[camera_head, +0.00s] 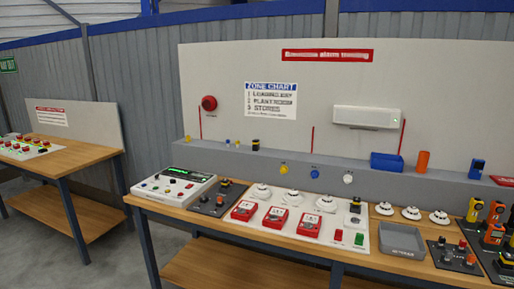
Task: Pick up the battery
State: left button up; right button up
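I cannot make out for sure which thing is the battery. A small dark cylinder with a yellowish top (255,145) stands upright on the grey ledge behind the workbench and has a battery-like look. A grey tray (402,241) sits toward the right of the workbench (300,246); its label is too small to read. Neither of my grippers shows in the head view.
The workbench carries a white control panel (173,186), red call points (276,219), white detectors (298,196) and several upright handheld devices (492,212) at right. A blue bin (386,162) and an orange cylinder (422,161) stand on the ledge. Another table (75,158) is at left.

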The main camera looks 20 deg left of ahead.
aim_at(256, 143)
jog(key=z, duration=1.35)
jog(key=u, duration=2.05)
jog(key=i+j+z, duration=0.15)
jog(key=z, duration=0.35)
jog(key=i+j+z, duration=0.1)
jog(key=z, duration=0.4)
jog(key=i+j+z, duration=0.15)
jog(key=j, duration=0.2)
jog(key=j+z, duration=0.2)
jog(key=j, duration=0.15)
jog(key=i+j+z, duration=0.15)
jog(key=j, duration=0.2)
jog(key=i+j+z, duration=0.2)
jog(key=j, duration=0.85)
jog(key=k, duration=0.1)
